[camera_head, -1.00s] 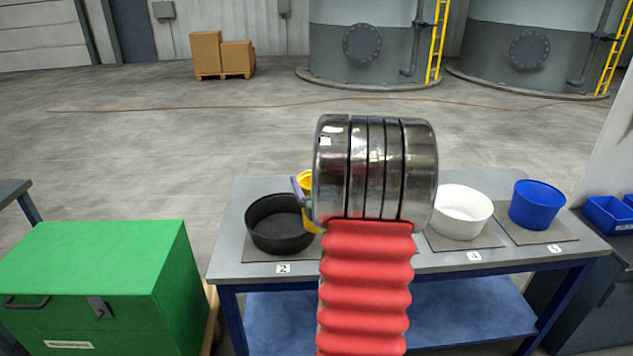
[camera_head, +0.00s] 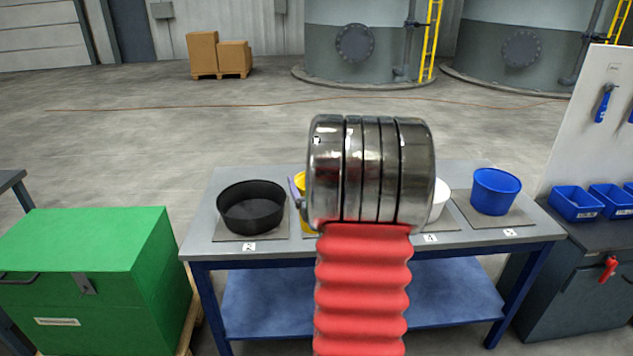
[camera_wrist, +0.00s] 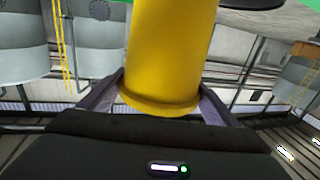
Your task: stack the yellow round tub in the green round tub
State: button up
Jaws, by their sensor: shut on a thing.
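The yellow round tub (camera_wrist: 165,55) is held between the two fingers of my gripper (camera_wrist: 160,100) in the wrist view. In the head view only a sliver of yellow (camera_head: 301,181) shows left of my arm, beside a purple-grey finger. My arm hides most of the gripper and the tub there, and it appears over the middle of the table. I see no green round tub in either view; the middle of the table, behind my arm, is hidden.
On the grey table (camera_head: 205,235) stand a black round tub (camera_head: 251,208) on mat 2, a partly hidden white tub (camera_head: 440,200) by label 4 and a blue tub (camera_head: 495,191) on mat 5. A green chest (camera_head: 85,240) stands left, a bench with blue bins (camera_head: 576,203) right.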

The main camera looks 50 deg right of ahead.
jog(key=w+a+f+n+t+y, duration=0.1)
jog(key=w+a, duration=0.4)
jog(key=a, duration=1.1)
jog(key=w+a+f+n+t+y, duration=0.1)
jog(key=w+a+f+n+y, duration=0.2)
jog(key=a, duration=1.4)
jog(key=w+a+f+n+t+y, duration=0.1)
jog(key=w+a+f+n+y, duration=0.2)
jog(key=a, duration=1.3)
jog(key=w+f+y, duration=0.2)
jog(key=w+y, duration=0.1)
jog(key=w, duration=0.2)
jog(key=shift+a+f+y, duration=0.2)
jog(key=shift+f+y, duration=0.05)
jog(key=shift+y, duration=0.05)
jog(key=shift+w, duration=0.1)
